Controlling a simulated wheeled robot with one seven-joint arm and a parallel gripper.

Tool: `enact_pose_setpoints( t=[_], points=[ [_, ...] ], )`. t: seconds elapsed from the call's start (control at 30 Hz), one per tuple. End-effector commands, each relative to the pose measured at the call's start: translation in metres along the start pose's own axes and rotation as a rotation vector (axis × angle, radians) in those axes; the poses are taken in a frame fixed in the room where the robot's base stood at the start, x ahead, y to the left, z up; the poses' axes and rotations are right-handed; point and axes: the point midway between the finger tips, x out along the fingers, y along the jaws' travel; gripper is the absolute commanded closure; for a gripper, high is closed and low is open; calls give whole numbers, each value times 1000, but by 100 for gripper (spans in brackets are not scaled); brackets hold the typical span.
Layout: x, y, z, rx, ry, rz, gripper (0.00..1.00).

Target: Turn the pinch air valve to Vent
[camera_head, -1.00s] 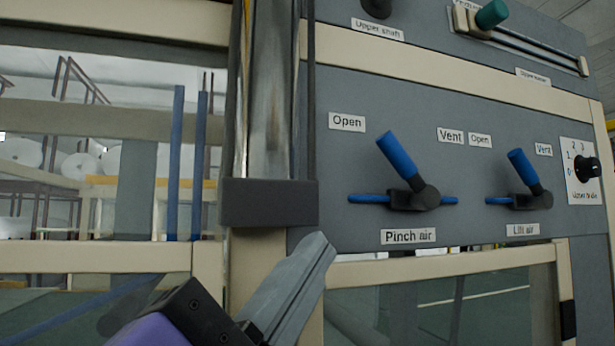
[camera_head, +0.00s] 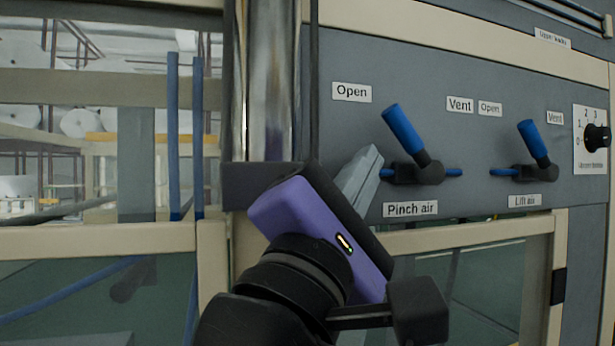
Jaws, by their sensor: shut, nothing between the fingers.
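The pinch air valve has a blue lever (camera_head: 404,130) on a dark body (camera_head: 414,173), mounted on the grey panel above the "Pinch air" label (camera_head: 410,209). The lever tilts up and to the left, between the "Open" label (camera_head: 352,92) on the left and the "Vent" label (camera_head: 460,105) on the right. My gripper (camera_head: 372,158) is shut and empty, with its grey fingers just left of the valve body, near the left end of its blue pipe. I cannot tell whether the fingertips touch it.
The lift air valve (camera_head: 534,145) with a similar blue lever is to the right. A black rotary knob (camera_head: 596,137) is beyond it. A metal column with a dark block (camera_head: 262,188) stands left of my gripper. A cream rail (camera_head: 460,236) runs below the panel.

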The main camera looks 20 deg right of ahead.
Motion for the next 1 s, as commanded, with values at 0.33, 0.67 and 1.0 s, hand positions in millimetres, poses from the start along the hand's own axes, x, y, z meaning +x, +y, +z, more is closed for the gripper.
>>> enact_pose_setpoints(
  t=[0.33, 0.67, 1.0],
  points=[
    [17, 0, 18, -1, 1, 1, 100],
    [17, 0, 17, 0, 1, -1, 100],
    [20, 3, 19, 34, 2, -47, 100]
  ],
)
